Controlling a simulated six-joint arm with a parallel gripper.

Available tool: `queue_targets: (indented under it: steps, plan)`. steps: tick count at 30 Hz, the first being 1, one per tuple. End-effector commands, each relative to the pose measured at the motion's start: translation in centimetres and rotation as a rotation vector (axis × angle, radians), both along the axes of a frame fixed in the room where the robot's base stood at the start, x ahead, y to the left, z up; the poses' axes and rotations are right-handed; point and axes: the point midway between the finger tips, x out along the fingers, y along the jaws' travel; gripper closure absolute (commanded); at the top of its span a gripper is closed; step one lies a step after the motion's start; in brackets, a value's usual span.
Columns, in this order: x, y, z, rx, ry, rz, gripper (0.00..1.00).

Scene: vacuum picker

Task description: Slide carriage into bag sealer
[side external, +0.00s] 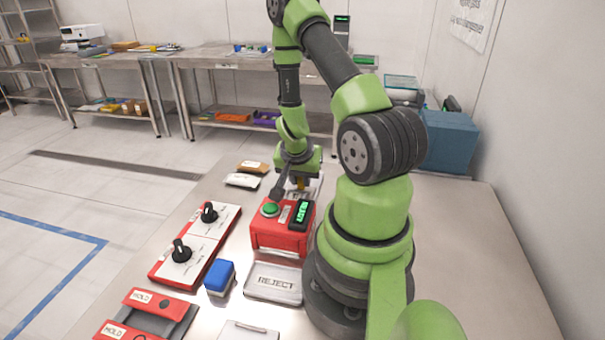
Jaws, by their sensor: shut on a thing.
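A red machine (283,238) stands on the metal table, left of my arm's base. It has a round green button (270,209) and a dark display (302,212) with lit green characters; I take it for the bag sealer. My gripper (299,186) points down just behind it and is shut on a small part, probably the carriage. The machine and my gripper hide most of that part, so its shape and whether it touches the machine cannot be told. A dark angled piece (280,184) hangs beside the gripper.
A red-edged panel with two black knobs (196,243) lies to the left. A blue block (220,277) and a REJECT tray (274,283) are in front. Red MOLD pieces (161,302) lie at the front left. Two small packets (243,180) lie behind. The table's right side is clear.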

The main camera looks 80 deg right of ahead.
Motion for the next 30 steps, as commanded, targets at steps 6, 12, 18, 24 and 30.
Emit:
queue_targets:
  steps: [6, 12, 18, 24, 30]
  plan:
    - [0.0, 0.5, 0.0, 0.017, 0.003, 0.002, 0.62]
    - [0.0, 0.4, 0.0, 0.014, 0.003, 0.002, 0.55]
    - [0.0, 0.5, 0.3, 0.011, 0.003, 0.001, 0.55]
    - [0.1, 1.4, 2.6, 0.009, -0.001, 0.003, 0.55]
    - [0.1, 2.7, 6.0, 0.008, -0.002, 0.001, 0.55]
